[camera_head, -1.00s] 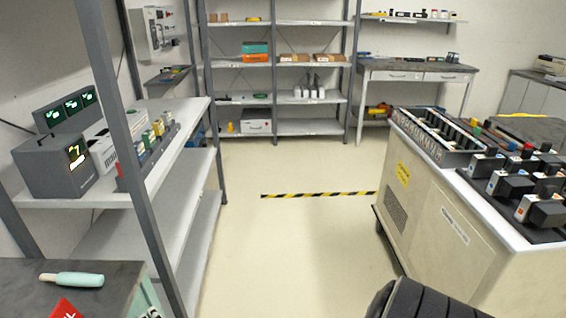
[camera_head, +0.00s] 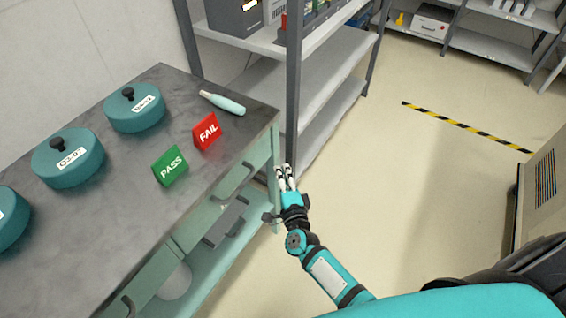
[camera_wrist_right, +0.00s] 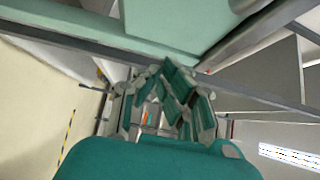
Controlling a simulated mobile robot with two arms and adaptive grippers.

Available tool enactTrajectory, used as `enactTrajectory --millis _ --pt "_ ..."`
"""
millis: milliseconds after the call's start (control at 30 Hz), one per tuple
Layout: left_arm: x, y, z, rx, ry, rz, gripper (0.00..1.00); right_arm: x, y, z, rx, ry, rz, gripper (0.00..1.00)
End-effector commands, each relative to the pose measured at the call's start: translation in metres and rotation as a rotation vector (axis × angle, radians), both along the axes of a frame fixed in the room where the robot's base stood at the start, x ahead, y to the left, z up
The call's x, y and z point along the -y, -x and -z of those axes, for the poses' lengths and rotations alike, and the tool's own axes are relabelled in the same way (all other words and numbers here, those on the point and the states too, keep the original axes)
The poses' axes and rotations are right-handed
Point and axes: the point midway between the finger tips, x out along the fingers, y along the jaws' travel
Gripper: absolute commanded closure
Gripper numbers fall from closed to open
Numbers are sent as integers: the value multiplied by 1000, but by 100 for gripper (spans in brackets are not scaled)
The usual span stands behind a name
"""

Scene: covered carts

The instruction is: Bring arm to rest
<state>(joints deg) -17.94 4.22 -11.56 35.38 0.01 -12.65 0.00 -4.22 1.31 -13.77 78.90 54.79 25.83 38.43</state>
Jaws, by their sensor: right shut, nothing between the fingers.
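My right gripper (camera_head: 284,172) is in the head view, at the end of my teal right arm. It is beside the corner of the dark-topped workbench, near the grey shelf post. It is shut and empty. In the right wrist view the gripper's fingers (camera_wrist_right: 172,92) are together, with the teal bench frame above them. I cannot tell whether the gripper touches the bench or the post. My left gripper is not in view.
The workbench (camera_head: 110,228) holds teal lidded pots (camera_head: 68,158), a green PASS sign (camera_head: 170,167), a red FAIL sign (camera_head: 207,132) and a pale-handled tool (camera_head: 222,103). A grey shelf rack (camera_head: 292,75) stands behind. The floor to the right is clear up to a beige cart (camera_head: 540,195).

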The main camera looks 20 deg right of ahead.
Motion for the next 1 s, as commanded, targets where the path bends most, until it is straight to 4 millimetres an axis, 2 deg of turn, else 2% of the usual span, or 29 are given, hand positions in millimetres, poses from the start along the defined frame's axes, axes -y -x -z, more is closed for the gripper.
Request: enactTrajectory --millis 200,333,500,667,733,767,867,967,1000 --pt "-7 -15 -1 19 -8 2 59 -4 40 1 -3 0 0 100" --pt "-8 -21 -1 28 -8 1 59 -6 57 1 -2 1 1 100" --pt "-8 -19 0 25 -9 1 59 -7 67 0 0 2 1 100" --pt "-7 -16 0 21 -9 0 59 -8 68 1 -2 4 0 100" --pt "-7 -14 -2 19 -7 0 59 -9 70 7 -22 29 -12 100" --pt "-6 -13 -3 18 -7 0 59 -11 71 14 -40 53 -24 100" --pt "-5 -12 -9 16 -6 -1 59 -19 84 52 -147 197 -98 100" --pt "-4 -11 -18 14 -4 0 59 -27 112 111 -309 413 -227 100" --pt "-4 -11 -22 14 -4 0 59 -29 128 137 -379 505 -290 100"
